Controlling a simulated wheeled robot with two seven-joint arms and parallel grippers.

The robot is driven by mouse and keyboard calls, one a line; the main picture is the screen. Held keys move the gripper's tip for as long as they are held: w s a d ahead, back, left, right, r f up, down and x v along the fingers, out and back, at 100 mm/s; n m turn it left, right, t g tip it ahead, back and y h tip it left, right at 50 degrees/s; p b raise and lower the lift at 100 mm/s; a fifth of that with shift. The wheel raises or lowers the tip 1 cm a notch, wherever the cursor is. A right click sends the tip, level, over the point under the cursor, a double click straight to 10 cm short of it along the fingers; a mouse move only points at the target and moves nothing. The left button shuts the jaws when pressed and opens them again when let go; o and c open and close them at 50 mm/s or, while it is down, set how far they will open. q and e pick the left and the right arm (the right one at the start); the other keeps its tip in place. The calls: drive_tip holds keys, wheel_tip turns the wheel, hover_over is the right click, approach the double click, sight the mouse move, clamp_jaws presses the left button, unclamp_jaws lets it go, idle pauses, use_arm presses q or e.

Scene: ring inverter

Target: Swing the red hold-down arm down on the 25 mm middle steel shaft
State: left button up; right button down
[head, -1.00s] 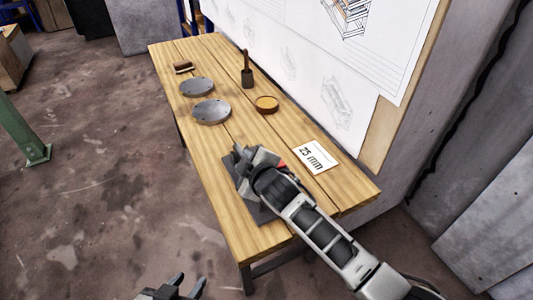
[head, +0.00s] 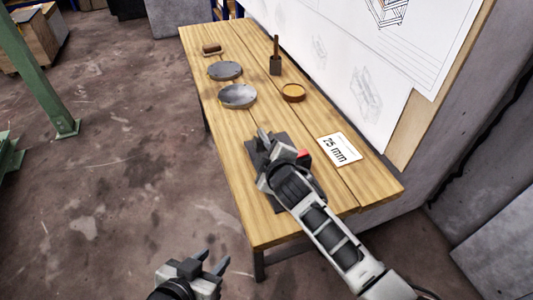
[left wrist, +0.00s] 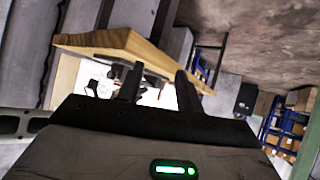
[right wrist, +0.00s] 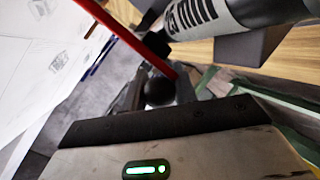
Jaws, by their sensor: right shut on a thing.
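The red hold-down arm (right wrist: 135,38) crosses the upper left of the right wrist view as a slanted bar. A dark round knob (right wrist: 160,91) is at its lower end, between the fingers of my right gripper (right wrist: 158,88). The grey steel shaft (right wrist: 235,14), marked 25 MM, lies beyond it at the top, apart from the knob. In the head view my right gripper (head: 263,139) is over the dark base plate (head: 252,150) and hides most of the fixture; a bit of red shows beside it. My left gripper (head: 215,263) is open and empty, off the table's front left.
On the wooden table (head: 245,205) are a white 25 mm card (head: 340,149), two grey discs (head: 238,96) (head: 225,71), an orange-brown round dish (head: 293,92), a brush-like tool in a dark holder (head: 275,62) and a small brown-handled item (head: 211,49). A drawing board stands behind.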

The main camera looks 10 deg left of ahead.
drive_tip(key=c, duration=1.1)
unclamp_jaws()
drive_tip(key=shift+d+f, duration=0.25)
drive_tip(key=shift+d, duration=0.15)
drive_tip(key=shift+a+r, duration=0.1)
drive_tip(key=shift+a, duration=0.05)
drive_tip(key=p+v, duration=0.2)
drive_tip(key=v, duration=1.4)
drive_tip(key=shift+w+r, duration=0.1)
